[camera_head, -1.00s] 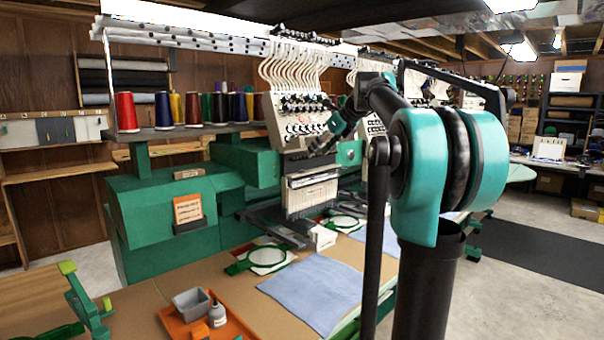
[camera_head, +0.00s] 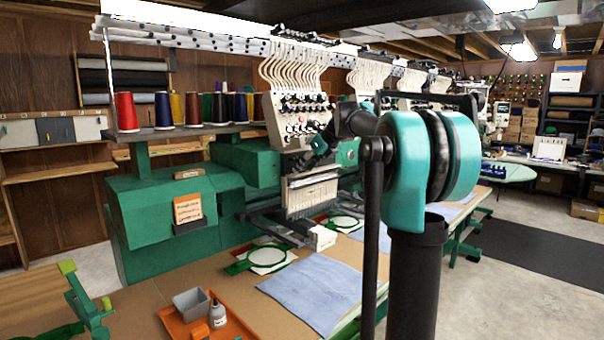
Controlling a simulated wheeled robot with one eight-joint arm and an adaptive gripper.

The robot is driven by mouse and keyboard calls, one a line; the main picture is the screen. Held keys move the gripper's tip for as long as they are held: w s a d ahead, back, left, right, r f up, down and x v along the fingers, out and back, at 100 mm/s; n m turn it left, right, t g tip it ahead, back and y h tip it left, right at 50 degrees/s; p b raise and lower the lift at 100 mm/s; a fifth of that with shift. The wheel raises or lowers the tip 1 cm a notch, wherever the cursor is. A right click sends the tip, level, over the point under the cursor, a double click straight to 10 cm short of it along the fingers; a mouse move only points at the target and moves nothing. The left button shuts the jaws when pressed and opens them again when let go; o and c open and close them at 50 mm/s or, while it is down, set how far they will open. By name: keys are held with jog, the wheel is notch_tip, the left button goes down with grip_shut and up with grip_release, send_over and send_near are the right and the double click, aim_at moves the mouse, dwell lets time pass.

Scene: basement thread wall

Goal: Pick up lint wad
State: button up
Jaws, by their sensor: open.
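I cannot make out a lint wad anywhere in view. It may be hidden or too small to tell. My gripper (camera_head: 319,147) is partly seen, small and dark, in front of the green embroidery machine (camera_head: 160,210), just below its white needle head (camera_head: 298,120). It points away from the camera and its fingers are hard to separate from the machine behind. I see nothing held in it. My teal and black arm covers part of the machine and table on the right.
An orange tray (camera_head: 236,329) holds a grey bin (camera_head: 191,304) and a small bottle (camera_head: 217,314). A blue cloth (camera_head: 312,294) and a green hoop (camera_head: 240,267) lie on the brown table (camera_head: 150,300). Thread cones (camera_head: 126,112) stand on the machine's shelf. Floor at right is clear.

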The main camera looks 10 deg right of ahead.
jog(key=shift+c, duration=0.2)
jog(key=c, duration=0.7)
jog(key=s+d, duration=0.3)
jog(key=s, duration=0.2)
jog(key=s+d+r, duration=0.1)
jog(key=s+d, duration=0.6)
jog(key=s, duration=0.2)
jog(key=shift+s+d+r, duration=0.25)
jog(key=shift+s+d, duration=0.05)
jog(key=shift+s, duration=0.05)
